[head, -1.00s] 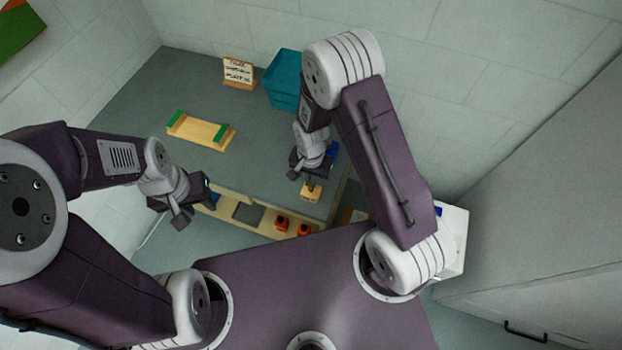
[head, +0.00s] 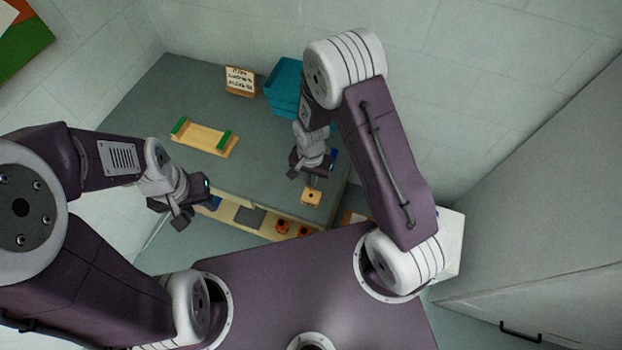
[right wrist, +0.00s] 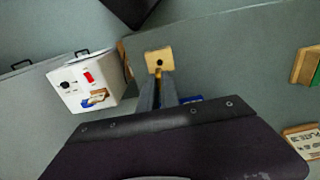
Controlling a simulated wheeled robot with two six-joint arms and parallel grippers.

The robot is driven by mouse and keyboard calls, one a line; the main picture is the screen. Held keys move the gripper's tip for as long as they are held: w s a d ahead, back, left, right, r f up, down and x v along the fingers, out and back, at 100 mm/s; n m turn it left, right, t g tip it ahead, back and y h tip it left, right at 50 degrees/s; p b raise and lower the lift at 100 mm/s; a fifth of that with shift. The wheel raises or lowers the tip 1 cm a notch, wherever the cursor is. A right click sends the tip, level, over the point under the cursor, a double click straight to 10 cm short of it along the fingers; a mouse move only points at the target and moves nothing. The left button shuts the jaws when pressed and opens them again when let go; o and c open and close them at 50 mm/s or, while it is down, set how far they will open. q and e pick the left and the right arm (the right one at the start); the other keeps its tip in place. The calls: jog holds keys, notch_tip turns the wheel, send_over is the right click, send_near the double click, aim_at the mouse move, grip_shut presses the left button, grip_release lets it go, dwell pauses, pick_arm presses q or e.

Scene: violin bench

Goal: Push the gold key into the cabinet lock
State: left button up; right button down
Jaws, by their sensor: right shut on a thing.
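My right gripper (head: 310,178) is over the front part of the bench, shut. In the right wrist view its two fingers (right wrist: 157,90) run close together, with a small gold-brown bit, seemingly the gold key (right wrist: 157,77), between their tips. Most of the key is hidden. Just beyond the tips is a tan block with a dark hole (right wrist: 159,61), which also shows in the head view (head: 311,196). The white cabinet (right wrist: 83,79) stands apart to the left, with a black round fitting and a red patch on its face. My left gripper (head: 180,214) seems open and empty.
The bench (head: 150,100) carries a wooden cradle with green ends (head: 203,138), teal bins (head: 285,85) and a sign (head: 240,80). A lower shelf (head: 225,209) holds orange items. A large grey cabinet fills the right side. Bench space between cradle and right gripper is clear.

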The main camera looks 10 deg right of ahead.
notch_tip(320, 180, up, 4)
jog(key=p, duration=0.3)
jog(key=shift+r, duration=0.2)
jog(key=shift+f, duration=0.1)
